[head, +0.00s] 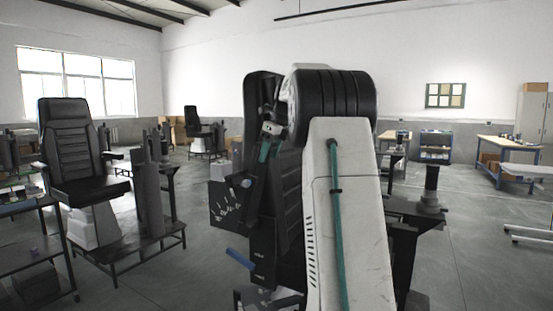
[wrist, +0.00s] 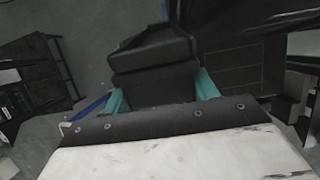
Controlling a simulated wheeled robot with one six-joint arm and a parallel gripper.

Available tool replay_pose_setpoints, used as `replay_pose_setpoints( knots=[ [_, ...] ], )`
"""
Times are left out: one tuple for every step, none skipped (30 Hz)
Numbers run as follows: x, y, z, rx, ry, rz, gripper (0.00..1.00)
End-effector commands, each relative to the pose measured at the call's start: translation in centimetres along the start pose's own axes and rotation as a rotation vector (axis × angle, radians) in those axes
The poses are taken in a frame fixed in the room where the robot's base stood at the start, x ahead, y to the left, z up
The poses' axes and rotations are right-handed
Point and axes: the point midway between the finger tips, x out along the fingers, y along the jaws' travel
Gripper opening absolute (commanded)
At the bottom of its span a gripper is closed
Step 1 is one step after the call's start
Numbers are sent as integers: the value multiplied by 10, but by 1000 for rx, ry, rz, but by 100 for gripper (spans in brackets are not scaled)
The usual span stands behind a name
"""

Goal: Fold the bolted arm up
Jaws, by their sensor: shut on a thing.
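The bolted arm appears as a black padded block (wrist: 152,58) in the wrist view, between the two teal fingers of my gripper (wrist: 160,92). The fingers are shut on its sides. In the head view my gripper (head: 268,150) shows as small teal fingers at the left of my white arm, in front of a black chair (head: 262,88). My arm covers much of this chair and its mount. I cannot make out the bolted arm's outline or angle clearly in the head view.
A blue lever (head: 240,258) sticks out low beside the chair. Another black chair (head: 75,145) on a stand is at the left. A black post (head: 431,185) stands at the right. Workbenches (head: 500,145) line the far right. Grey floor is open at lower right.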

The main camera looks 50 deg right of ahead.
Motion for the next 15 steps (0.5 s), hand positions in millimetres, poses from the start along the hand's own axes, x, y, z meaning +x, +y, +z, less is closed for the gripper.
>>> replay_pose_setpoints(
  knots=[
    [1, 0, 3, 0, -2, 0, 17],
    [1, 0, 4, 1, -2, 0, 17],
    [0, 0, 5, 1, -2, 0, 17],
    [0, 0, 5, 1, -2, 0, 17],
    [0, 0, 6, 1, -2, 0, 17],
    [0, 0, 6, 1, -3, 0, 17],
    [0, 0, 6, 1, -3, 0, 17],
    [0, 0, 6, 1, -3, 0, 17],
    [0, 0, 6, 0, -3, 0, 17],
    [0, 0, 6, 1, -3, 0, 17],
    [0, 0, 6, 0, -3, 0, 17],
    [1, 0, 6, 0, -3, 0, 17],
    [1, 0, 6, 0, -3, 0, 17],
    [1, 0, 6, 0, -3, 0, 17],
    [1, 0, 6, 0, -3, 1, 17]
  ],
)
